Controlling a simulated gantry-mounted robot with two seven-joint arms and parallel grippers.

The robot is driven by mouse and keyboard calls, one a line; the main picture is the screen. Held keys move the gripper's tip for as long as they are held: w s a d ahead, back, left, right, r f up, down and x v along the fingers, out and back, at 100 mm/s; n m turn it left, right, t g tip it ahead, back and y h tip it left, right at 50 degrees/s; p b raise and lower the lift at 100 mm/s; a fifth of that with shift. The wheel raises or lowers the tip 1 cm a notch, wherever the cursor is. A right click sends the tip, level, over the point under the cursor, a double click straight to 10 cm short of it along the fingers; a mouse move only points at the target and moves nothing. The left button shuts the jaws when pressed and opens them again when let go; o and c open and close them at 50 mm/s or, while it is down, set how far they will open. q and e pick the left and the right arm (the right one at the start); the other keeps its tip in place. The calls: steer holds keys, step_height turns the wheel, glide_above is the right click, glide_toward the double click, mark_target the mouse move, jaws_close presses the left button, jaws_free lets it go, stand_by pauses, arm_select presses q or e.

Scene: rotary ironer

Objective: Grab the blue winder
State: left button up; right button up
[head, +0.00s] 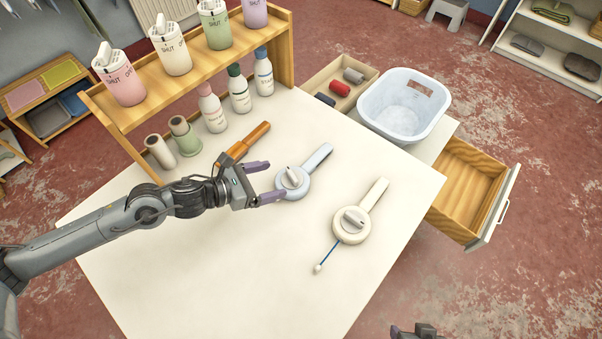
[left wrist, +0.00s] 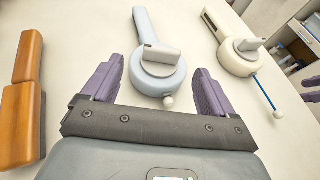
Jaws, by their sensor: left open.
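The blue winder (head: 290,184) is pale blue, with a round body, a grey crank and a straight handle. It lies on the white table. My left gripper (head: 272,181) is open, with its purple fingertips at the near side of the round body. In the left wrist view, the blue winder (left wrist: 157,85) lies ahead of and partly between the spread fingers (left wrist: 156,80), its handle pointing away. I cannot tell whether either finger touches it.
A cream winder (head: 352,226) with a blue cord and white bead lies to the right. An orange-brown wooden tool (head: 243,144) lies to the left. Bottles and spools stand by the wooden shelf (head: 190,68). The near table is clear.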

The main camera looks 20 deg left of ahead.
mark_target(290, 176)
arm_select(q)
steer(key=shift+x, duration=2.65)
steer(key=shift+s+d, duration=0.1)
steer(key=c, duration=1.2)
